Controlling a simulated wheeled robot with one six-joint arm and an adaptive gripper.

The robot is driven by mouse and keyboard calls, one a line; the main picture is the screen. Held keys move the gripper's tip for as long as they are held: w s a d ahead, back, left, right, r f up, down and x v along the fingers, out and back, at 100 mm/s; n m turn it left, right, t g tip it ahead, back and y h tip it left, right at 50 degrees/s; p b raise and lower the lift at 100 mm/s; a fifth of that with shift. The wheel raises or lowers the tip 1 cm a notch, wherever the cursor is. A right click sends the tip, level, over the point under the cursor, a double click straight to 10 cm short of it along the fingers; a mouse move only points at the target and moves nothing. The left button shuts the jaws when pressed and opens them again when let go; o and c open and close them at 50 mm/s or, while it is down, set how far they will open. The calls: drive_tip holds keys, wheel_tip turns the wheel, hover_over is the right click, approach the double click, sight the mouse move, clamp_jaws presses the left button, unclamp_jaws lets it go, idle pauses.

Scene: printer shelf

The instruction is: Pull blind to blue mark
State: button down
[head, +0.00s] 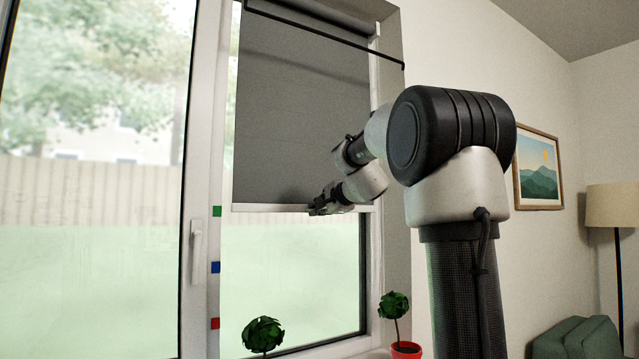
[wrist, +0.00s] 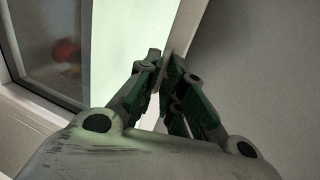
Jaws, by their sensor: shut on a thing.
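The grey roller blind (head: 300,110) hangs in the right window pane, partly down. Its pale bottom bar (head: 268,208) is level with the green mark (head: 216,211) on the window frame. The blue mark (head: 215,267) is lower on the same frame, and the red mark (head: 215,323) is lowest. My gripper (head: 316,209) is at the bar, right of its middle. In the wrist view, my gripper (wrist: 166,84) is shut on the bar's edge (wrist: 182,40), with the fingers on either side of it.
Two potted plants stand low by the window, one dark green (head: 263,334) and one in a red pot (head: 406,350). A white window handle (head: 196,252) is left of the marks. The glass below the bar is clear down to the plants.

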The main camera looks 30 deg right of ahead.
wheel_tip(320, 180, down, 16)
drive_tip(key=shift+f, duration=0.15)
drive_tip(key=c, duration=1.6)
unclamp_jaws()
drive_tip(key=shift+c, duration=0.2)
drive_tip(key=shift+s, duration=0.1)
drive_tip(key=v, duration=1.1)
drive_tip(key=shift+s, duration=0.4)
